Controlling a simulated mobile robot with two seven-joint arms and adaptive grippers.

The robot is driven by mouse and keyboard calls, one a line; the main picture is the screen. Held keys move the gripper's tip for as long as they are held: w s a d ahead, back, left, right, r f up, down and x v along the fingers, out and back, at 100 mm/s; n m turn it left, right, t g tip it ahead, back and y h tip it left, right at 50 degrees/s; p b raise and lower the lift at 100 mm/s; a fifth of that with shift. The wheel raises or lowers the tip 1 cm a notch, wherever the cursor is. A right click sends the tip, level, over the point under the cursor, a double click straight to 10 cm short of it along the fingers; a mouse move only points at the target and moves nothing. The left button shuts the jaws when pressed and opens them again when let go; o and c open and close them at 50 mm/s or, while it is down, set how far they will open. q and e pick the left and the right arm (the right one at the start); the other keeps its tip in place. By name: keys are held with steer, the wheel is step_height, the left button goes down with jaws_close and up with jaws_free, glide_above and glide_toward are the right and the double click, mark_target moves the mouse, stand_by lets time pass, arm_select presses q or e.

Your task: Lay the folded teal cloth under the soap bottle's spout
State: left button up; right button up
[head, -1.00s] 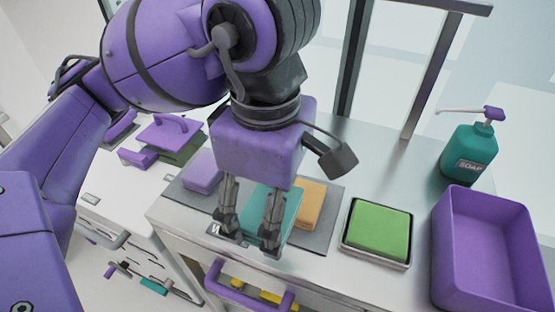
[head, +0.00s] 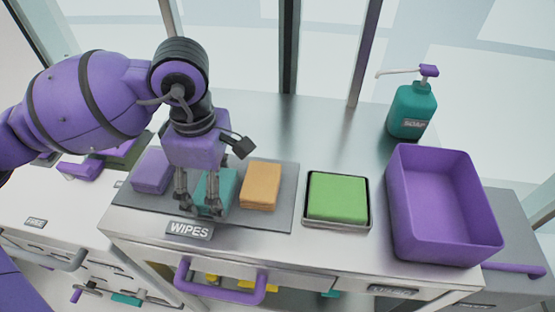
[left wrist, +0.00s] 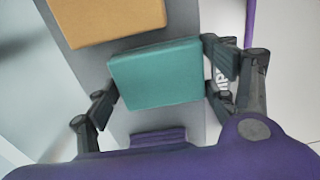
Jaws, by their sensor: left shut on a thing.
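The folded teal cloth (head: 213,190) lies on the grey mat, between an orange and a purple cloth. My left gripper (head: 200,208) is shut on it, with one finger at each side. In the left wrist view the teal cloth (left wrist: 157,75) sits between the two fingers (left wrist: 160,72). The cloth appears to be still at mat level. The teal soap bottle (head: 411,112) stands upright at the back right, and its thin spout (head: 397,72) points left over bare counter. My right gripper is not in view.
The orange cloth (head: 261,185) is close to the right of my left gripper, the purple cloth (head: 152,170) to its left. A green sponge-like block (head: 338,196) in a tray and a purple bin (head: 443,240) stand farther right. The counter behind the tray is clear (head: 310,130).

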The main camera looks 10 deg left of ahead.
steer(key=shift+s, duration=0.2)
arm_select(q)
steer(key=shift+f, duration=0.25)
steer(key=o, duration=1.1)
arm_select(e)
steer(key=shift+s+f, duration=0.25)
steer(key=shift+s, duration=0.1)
arm_select(q)
steer(key=shift+r, duration=0.1)
